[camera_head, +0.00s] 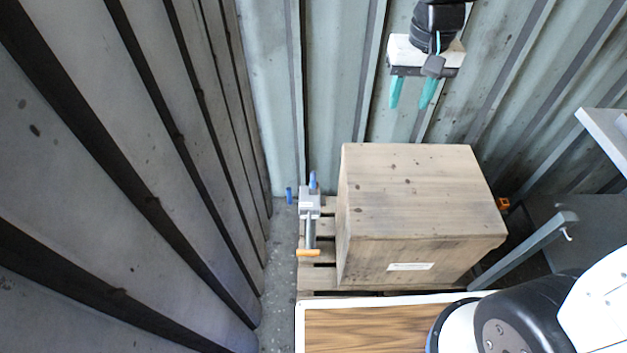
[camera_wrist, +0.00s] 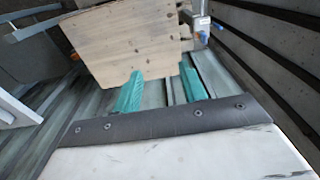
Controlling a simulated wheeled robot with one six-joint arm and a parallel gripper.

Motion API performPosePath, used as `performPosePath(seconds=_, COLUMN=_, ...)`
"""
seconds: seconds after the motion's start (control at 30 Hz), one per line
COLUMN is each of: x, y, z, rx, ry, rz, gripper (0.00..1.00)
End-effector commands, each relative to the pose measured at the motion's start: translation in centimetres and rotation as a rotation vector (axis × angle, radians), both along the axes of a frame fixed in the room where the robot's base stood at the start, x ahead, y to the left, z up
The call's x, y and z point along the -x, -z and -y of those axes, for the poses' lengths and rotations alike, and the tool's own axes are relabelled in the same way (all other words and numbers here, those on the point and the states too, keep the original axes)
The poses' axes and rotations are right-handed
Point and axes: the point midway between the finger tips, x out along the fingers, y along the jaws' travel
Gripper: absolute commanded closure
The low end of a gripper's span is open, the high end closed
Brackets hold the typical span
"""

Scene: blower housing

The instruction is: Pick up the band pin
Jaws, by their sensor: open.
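My gripper (camera_head: 411,103) is open, with two teal fingers apart and nothing between them. It hangs above and behind the wooden crate, in front of the corrugated wall. In the wrist view, the open fingertips (camera_wrist: 161,72) overlap the lower edge of the crate's image. I cannot make out a part that is clearly the band pin. A grey metal fixture (camera_head: 310,204) with blue pieces and an orange end bar (camera_head: 308,252) stands left of the crate, well apart from my gripper. The fixture also shows in the wrist view (camera_wrist: 198,22), at the top right.
The large wooden crate (camera_head: 415,190) stands on a slatted pallet (camera_head: 318,278). A small orange object (camera_head: 502,203) shows at the crate's right side. A white-edged wood-grain top (camera_head: 385,330) is in front. Corrugated walls close off the left and back. A narrow floor strip lies at left.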

Motion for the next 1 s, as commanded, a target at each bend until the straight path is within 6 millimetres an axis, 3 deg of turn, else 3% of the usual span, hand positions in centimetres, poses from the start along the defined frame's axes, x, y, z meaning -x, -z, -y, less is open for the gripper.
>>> performPosePath(seconds=0.1, x=-4.4, y=4.5, z=-3.2, rx=0.002, ry=-0.003, rz=-0.022, gripper=0.58)
performPosePath(seconds=0.3, x=-9.8, y=13.3, z=-8.7, rx=0.004, ry=0.003, rz=-0.041, gripper=0.58)
performPosePath(seconds=0.43, x=-12.0, y=20.0, z=-12.3, rx=0.007, ry=0.006, rz=-0.052, gripper=0.58)
performPosePath(seconds=0.6, x=-13.1, y=27.6, z=-15.8, rx=0.009, ry=0.012, rz=-0.061, gripper=0.58)
performPosePath(seconds=0.73, x=-13.2, y=31.3, z=-17.2, rx=0.011, ry=0.015, rz=-0.064, gripper=0.58)
performPosePath(seconds=1.0, x=-13.2, y=34.8, z=-17.9, rx=0.012, ry=0.017, rz=-0.066, gripper=0.58)
